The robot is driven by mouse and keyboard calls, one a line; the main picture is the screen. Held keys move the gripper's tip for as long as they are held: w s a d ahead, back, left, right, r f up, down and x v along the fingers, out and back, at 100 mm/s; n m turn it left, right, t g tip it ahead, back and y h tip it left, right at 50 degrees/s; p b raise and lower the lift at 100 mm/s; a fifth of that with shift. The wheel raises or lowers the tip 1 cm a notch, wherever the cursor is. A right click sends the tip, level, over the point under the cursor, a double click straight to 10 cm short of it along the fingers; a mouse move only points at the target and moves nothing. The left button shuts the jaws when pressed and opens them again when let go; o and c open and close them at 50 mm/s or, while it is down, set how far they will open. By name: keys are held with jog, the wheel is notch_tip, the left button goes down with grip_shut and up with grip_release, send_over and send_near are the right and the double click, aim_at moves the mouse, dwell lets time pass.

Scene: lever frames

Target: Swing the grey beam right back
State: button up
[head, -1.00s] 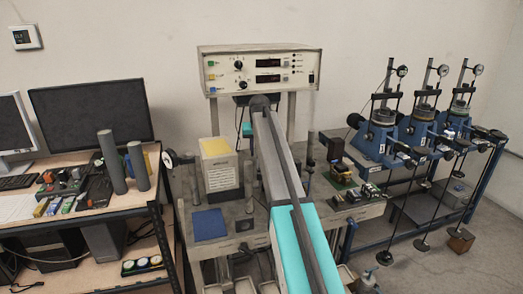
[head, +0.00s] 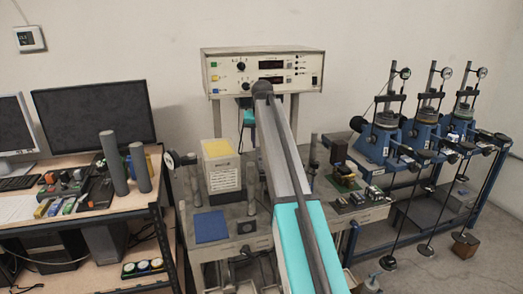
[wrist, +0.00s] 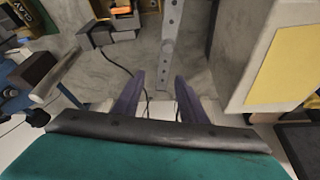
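A grey flat bar with a row of holes, which looks like the grey beam (wrist: 169,45), runs down from the top edge in the wrist view. Its near end shows in the gap between my fingers. My gripper (wrist: 159,77) has two dark purple fingers set apart, with visible space on both sides of the bar. The fingers look open; I cannot tell how far the bar is from them in depth. In the head view my own arm hides the gripper and I cannot make out the bar.
A pale box with a yellow face (wrist: 285,65) stands close on the right in the wrist view; the box also shows in the head view (head: 223,176). A blue pad (head: 210,226) lies before it. Three blue lever frames (head: 372,142) stand at right. A control unit (head: 262,71) stands behind.

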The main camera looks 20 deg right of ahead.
jog(key=b+v, duration=0.1)
jog(key=v, duration=0.6)
jog(key=shift+r, duration=0.25)
jog(key=shift+s, duration=0.15)
